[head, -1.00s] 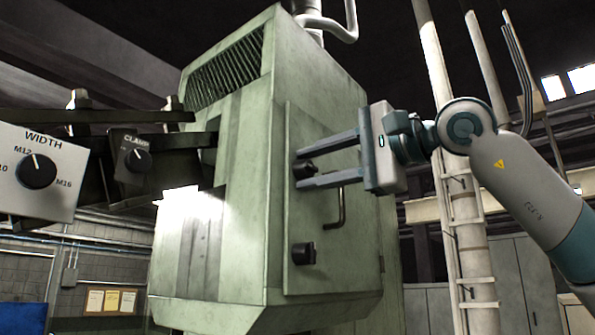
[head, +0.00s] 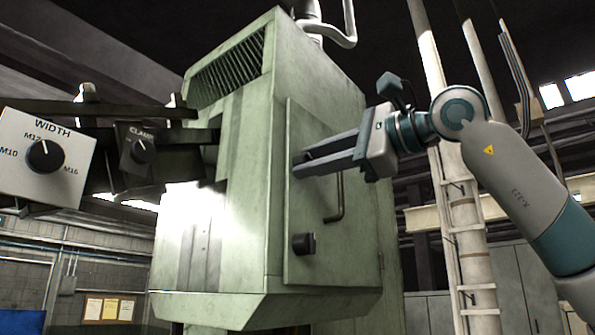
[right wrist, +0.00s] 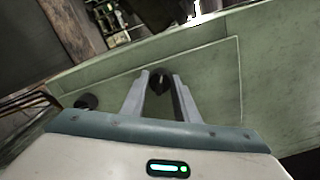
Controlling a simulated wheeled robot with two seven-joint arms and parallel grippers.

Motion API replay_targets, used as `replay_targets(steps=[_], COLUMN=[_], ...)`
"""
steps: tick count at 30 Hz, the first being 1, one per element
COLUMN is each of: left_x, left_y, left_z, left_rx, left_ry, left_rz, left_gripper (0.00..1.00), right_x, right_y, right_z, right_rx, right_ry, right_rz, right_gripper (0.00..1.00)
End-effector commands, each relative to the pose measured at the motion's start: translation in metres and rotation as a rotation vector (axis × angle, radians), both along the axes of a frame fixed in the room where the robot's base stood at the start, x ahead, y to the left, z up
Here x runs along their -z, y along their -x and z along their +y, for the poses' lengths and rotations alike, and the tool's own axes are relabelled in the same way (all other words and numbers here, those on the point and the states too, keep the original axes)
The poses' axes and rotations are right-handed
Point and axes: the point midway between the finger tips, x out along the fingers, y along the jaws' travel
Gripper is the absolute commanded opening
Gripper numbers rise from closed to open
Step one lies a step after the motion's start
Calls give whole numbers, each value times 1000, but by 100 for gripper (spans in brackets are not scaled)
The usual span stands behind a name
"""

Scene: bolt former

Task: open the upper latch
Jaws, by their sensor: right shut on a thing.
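The green machine cabinet has a door panel (head: 362,235) with two dark latch knobs on its left side. The upper latch (right wrist: 160,82) shows as a dark knob between the fingers in the right wrist view; in the head view the fingers mostly hide it. My right gripper (head: 305,165) is shut on the upper latch, its fingers reaching in from the right. The lower latch (head: 303,244) sticks out below, clear of the gripper, and also shows in the right wrist view (right wrist: 87,102). My left gripper is not in view.
A bent door handle (head: 338,200) stands out just below and right of my right fingers. A WIDTH dial panel (head: 45,155) and a CLAMP dial (head: 140,150) are at the left. A pipe with ladder rungs (head: 470,230) stands behind at the right.

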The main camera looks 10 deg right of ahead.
Motion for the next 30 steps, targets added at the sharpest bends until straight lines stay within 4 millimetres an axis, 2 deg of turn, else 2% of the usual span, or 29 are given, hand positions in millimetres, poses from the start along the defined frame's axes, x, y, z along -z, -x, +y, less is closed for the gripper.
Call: replay_targets(steps=[11, 22, 30], left_x=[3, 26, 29], left_y=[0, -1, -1], left_z=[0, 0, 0], left_rx=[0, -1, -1], left_ry=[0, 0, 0], left_rz=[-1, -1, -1], left_gripper=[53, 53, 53], right_x=[2, 4, 1], right_y=[-1, 0, 0], right_z=[0, 1, 1], right_rx=[0, 0, 0], right_ry=[-18, -287, -378], right_rz=[18, 227, 299], right_gripper=[0, 0, 0])
